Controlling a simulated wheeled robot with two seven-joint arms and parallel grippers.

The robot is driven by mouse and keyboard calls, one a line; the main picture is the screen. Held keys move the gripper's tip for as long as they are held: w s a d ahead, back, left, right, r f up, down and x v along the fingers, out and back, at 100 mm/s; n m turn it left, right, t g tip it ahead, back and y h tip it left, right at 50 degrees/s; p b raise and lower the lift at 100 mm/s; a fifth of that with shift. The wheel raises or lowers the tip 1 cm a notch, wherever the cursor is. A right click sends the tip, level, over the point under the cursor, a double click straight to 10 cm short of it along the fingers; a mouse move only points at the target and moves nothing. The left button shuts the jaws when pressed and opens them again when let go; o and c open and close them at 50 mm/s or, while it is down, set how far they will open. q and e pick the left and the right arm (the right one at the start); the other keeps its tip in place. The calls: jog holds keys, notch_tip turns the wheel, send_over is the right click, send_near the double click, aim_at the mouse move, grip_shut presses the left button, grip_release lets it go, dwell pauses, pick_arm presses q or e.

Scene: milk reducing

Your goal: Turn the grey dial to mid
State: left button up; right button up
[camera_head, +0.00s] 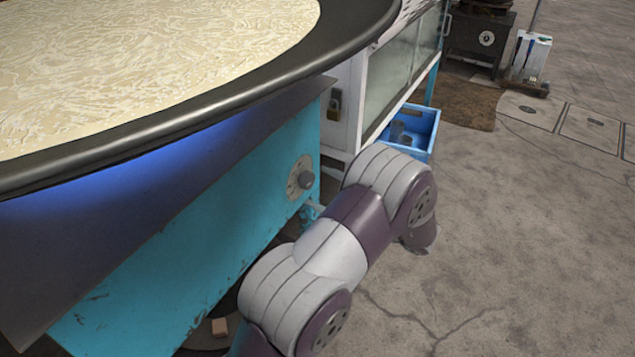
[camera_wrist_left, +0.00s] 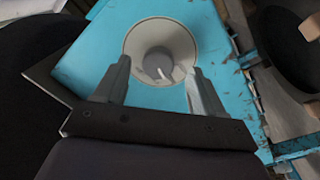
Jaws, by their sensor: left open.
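The grey dial (camera_head: 306,180) sits on a round pale plate (camera_head: 293,186) on the end of the turquoise stove body (camera_head: 245,190). In the left wrist view the dial (camera_wrist_left: 150,60) is a round grey knob with a light pointer mark near its lower edge, inside the pale plate (camera_wrist_left: 131,43). My left gripper (camera_wrist_left: 158,67) is open, with one fingertip on each side of the knob and a gap visible around it. I cannot tell whether the fingertips reach past the knob's face. In the head view my arm fills the lower middle, and the fingers cannot be made out. My right gripper is out of view.
A wide dark pan (camera_head: 350,45) of creamy milk overhangs the stove. A white cabinet with glass (camera_head: 395,80) and a blue crate (camera_head: 412,124) stand behind my arm. A small block (camera_head: 219,327) lies low by the stove.

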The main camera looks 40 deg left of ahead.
pick_arm(q)
jog(key=d+p, duration=0.3)
jog(key=d, duration=0.7)
jog(key=shift+w+d+f, duration=0.2)
jog(key=shift+w+d, duration=0.05)
